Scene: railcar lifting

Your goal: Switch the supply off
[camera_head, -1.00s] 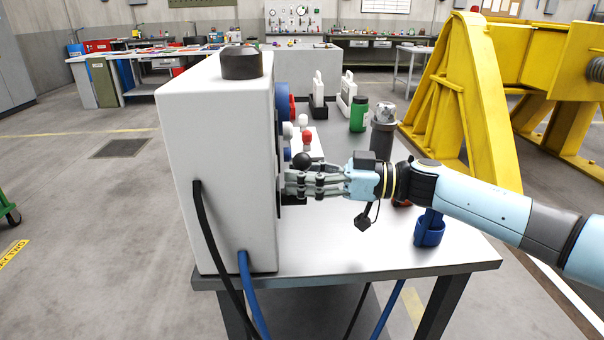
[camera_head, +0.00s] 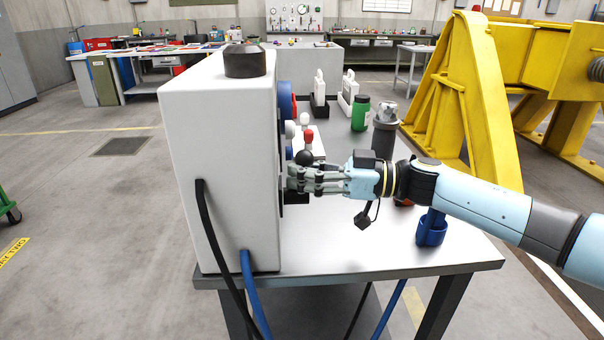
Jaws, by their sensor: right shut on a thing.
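The supply is a white upright box (camera_head: 222,170) on the near left of the metal table, seen from its side. A black cap (camera_head: 245,60) sits on its top. Its front faces right and is seen edge-on, with blue and red round parts (camera_head: 286,98) sticking out. My right gripper (camera_head: 291,180) reaches in from the right, its fingers shut at the lower front of the box. A black ball knob (camera_head: 304,157) shows just above the fingers. What the fingers hold is mostly hidden by them. My left gripper is out of view.
On the table (camera_head: 400,258) stand a green bottle (camera_head: 360,113), a dark grey cylinder (camera_head: 384,135), a blue holder (camera_head: 431,229) and white-handled items (camera_head: 348,90). A black cable (camera_head: 212,235) and a blue hose (camera_head: 249,280) hang from the box. A yellow frame (camera_head: 470,100) stands behind right.

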